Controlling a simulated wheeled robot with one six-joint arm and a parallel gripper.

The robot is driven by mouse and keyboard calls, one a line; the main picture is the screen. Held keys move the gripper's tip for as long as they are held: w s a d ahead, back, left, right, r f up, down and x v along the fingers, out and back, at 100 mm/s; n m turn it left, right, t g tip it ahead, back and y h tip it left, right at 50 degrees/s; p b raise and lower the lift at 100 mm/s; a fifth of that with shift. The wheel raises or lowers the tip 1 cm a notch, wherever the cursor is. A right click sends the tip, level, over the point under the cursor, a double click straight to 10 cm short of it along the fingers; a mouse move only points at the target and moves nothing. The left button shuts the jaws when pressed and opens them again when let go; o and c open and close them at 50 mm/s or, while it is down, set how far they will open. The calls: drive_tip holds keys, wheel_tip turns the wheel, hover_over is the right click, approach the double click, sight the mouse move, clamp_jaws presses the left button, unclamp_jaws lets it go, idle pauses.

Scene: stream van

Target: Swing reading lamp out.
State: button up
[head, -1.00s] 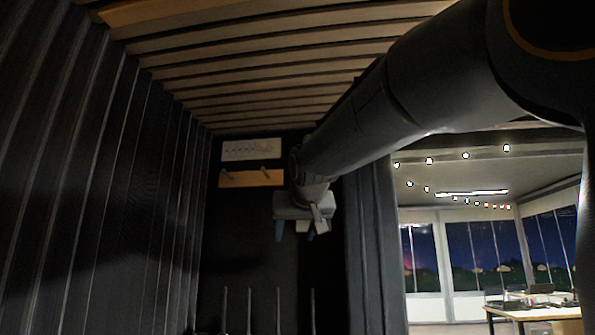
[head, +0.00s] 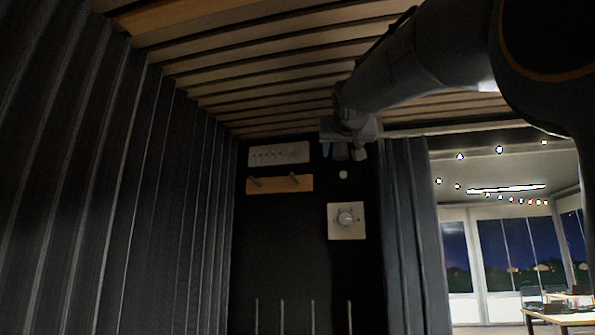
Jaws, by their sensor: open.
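My gripper (head: 343,152) hangs at the end of my raised arm, just below the slatted ceiling and in front of the dark end wall. Its fingers point down and it looks open and empty. I cannot clearly make out a reading lamp. A small pale round thing (head: 343,175) shows on the dark wall just below the gripper; it is too small to tell what it is. I cannot tell how far the gripper is from the wall.
A white panel with a round dial (head: 346,232), a white switch panel (head: 279,154) and a wooden board with two pegs (head: 279,184) are on the end wall. Thin upright rods stand below. A dark curtain (head: 410,235) hangs right of it. A corrugated wall (head: 120,190) runs along the left.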

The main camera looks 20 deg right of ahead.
drive_tip(key=shift+w+d, duration=0.1)
drive_tip(key=shift+w, duration=0.2)
drive_tip(key=c, duration=1)
drive_tip(key=shift+c, duration=0.2)
